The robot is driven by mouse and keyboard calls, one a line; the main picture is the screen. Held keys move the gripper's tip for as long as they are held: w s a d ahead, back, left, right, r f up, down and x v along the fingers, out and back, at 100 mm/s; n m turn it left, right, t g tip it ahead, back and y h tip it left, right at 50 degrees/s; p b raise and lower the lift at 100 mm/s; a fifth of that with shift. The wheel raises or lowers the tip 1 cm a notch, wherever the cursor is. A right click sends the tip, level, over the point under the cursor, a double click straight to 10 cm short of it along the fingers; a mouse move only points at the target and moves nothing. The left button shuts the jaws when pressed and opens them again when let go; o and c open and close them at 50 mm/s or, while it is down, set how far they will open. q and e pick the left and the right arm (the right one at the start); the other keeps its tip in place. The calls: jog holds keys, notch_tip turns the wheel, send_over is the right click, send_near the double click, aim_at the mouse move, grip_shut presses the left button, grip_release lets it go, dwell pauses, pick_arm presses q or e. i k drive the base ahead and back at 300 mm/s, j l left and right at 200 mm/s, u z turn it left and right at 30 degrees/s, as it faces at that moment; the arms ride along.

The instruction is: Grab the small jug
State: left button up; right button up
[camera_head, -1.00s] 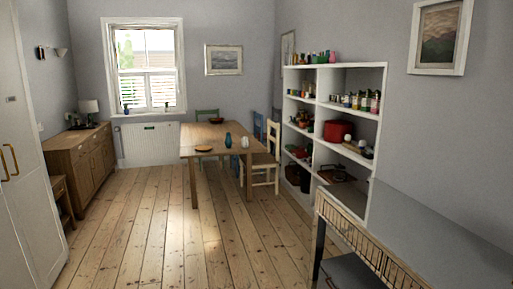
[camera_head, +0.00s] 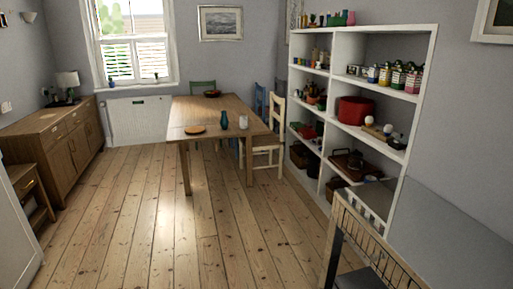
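A small white vessel (camera_head: 243,122) stands upright near the right front corner of the wooden dining table (camera_head: 205,104). It may be the small jug, but it is too small to make out a handle or spout. A blue vase-like vessel (camera_head: 224,121) stands just left of it. An orange-brown plate (camera_head: 195,130) lies farther left near the table's front edge, and a dark red bowl (camera_head: 212,93) sits at the back. Neither of my grippers is in view.
Bare floorboards (camera_head: 150,225) lead clear to the table. A white shelf unit (camera_head: 335,75) with several items stands right, and a pale chair (camera_head: 277,125) at the table's right side. A wooden sideboard (camera_head: 60,135) stands left; a slatted wooden piece (camera_head: 370,240) is close at right.

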aim_at(244, 120)
jog(key=i, duration=4.35)
